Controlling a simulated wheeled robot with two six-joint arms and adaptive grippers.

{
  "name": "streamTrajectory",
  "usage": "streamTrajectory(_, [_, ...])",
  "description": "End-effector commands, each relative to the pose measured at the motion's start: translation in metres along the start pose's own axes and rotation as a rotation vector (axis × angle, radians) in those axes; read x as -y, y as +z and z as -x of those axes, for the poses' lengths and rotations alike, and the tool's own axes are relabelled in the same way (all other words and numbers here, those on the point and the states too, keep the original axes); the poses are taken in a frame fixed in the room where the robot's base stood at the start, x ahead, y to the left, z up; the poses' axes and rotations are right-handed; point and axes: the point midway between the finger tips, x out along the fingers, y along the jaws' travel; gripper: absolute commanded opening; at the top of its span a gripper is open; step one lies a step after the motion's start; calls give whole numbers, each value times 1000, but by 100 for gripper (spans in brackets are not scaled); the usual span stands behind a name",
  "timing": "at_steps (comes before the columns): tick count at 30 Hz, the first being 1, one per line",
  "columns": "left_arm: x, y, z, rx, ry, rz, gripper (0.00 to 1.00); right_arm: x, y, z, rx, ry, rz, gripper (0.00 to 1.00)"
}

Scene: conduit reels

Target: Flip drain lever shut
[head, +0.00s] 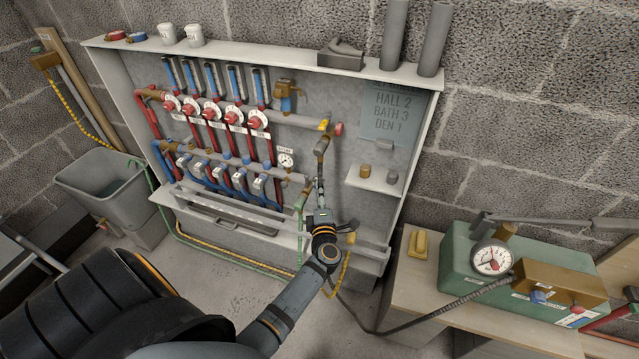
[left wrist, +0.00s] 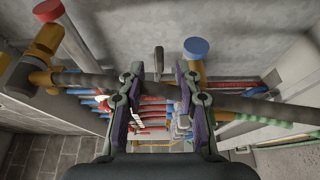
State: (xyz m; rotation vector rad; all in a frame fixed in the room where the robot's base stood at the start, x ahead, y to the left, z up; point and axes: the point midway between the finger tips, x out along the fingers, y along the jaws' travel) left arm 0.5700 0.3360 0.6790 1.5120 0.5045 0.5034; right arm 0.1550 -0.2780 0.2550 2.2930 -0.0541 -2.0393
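The wall cabinet (head: 350,100) holds a pipe manifold with red and blue valves. My left gripper (head: 321,190) is in front of its lower right part, near the brass-and-grey fittings (head: 321,146) at the manifold's right end. In the left wrist view the left gripper (left wrist: 160,105) is open, its two purple-padded fingers apart with nothing clamped between them. A small dark lever-like handle (left wrist: 158,60) shows just beyond the gap; I cannot tell for sure that it is the drain lever. A dark pipe or hose (left wrist: 240,102) runs across behind the fingers. My right gripper is not in view.
A blue cap (left wrist: 196,48) and a brass fitting (left wrist: 45,42) lie close to the fingers. A green pump box (head: 465,255) with a gauge stands on a bench at right; its black hose (head: 430,314) passes near my arm. A grey tub (head: 100,180) stands at left.

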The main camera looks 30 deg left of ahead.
Motion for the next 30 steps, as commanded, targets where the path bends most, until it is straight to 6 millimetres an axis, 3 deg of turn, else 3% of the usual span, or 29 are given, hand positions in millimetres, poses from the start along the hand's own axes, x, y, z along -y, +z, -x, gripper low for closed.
streamTrajectory(3, [1,0,29,-1,-4,3,34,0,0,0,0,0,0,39])
streamTrajectory(9, [1,0,58,-1,-2,2,34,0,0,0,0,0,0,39])
streamTrajectory(26, [0,0,63,-1,0,1,34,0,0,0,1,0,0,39])
streamTrajectory(28, [4,2,64,12,-2,-18,34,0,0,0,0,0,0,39])
streamTrajectory(30, [21,10,68,72,-15,-104,34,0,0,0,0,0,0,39])
